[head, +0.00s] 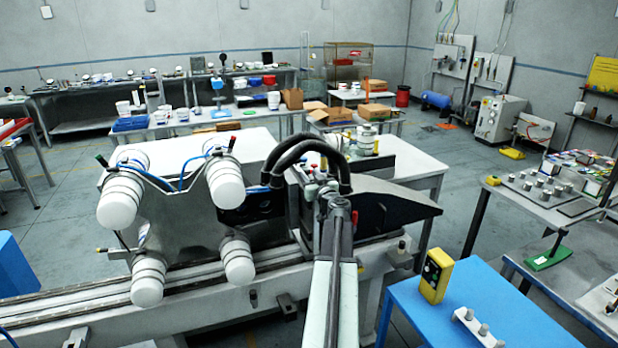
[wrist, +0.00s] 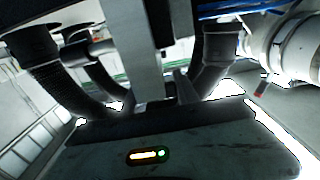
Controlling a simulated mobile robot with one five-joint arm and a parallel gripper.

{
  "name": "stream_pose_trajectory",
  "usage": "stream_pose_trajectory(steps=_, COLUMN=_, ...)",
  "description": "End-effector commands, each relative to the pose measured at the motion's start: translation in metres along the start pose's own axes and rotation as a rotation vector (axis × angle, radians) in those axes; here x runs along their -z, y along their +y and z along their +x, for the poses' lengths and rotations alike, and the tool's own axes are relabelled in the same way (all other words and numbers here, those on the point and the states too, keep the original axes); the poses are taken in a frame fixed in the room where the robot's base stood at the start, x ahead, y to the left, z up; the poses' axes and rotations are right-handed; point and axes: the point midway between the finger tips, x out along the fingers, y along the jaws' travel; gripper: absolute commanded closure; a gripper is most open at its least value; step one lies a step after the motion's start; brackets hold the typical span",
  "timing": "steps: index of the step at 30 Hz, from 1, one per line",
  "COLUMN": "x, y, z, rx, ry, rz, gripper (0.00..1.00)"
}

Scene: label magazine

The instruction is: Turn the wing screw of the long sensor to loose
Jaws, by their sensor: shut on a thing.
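My gripper (wrist: 166,90) reaches in among black hoses at the head of the machine, and its tips are small and dark in the wrist view. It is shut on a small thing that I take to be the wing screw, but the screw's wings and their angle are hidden. In the head view my own arm covers the place where the gripper meets the machine. I cannot make out the long sensor clearly in either view.
Thick black hoses (head: 312,150) arch close to the gripper. A dark panel with an orange and green light (wrist: 147,156) lies just below it. White rollers (head: 117,200) stand at left. A blue table (head: 480,290) with a yellow device (head: 436,276) is at right.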

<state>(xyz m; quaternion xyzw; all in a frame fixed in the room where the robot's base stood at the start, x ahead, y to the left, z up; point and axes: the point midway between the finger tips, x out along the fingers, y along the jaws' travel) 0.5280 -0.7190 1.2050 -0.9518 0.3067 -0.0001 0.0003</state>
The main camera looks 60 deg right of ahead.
Motion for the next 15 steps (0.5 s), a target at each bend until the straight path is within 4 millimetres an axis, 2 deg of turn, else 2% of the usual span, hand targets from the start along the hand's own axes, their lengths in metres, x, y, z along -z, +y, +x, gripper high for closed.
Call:
stream_pose_trajectory(steps=8, x=-0.0003, y=-0.0018, z=0.0012, rx=0.125, ry=-0.001, rz=-0.001, gripper=1.00)
stream_pose_trajectory(steps=15, x=-0.0004, y=-0.0065, z=0.0012, rx=0.333, ry=-0.001, rz=-0.001, gripper=1.00)
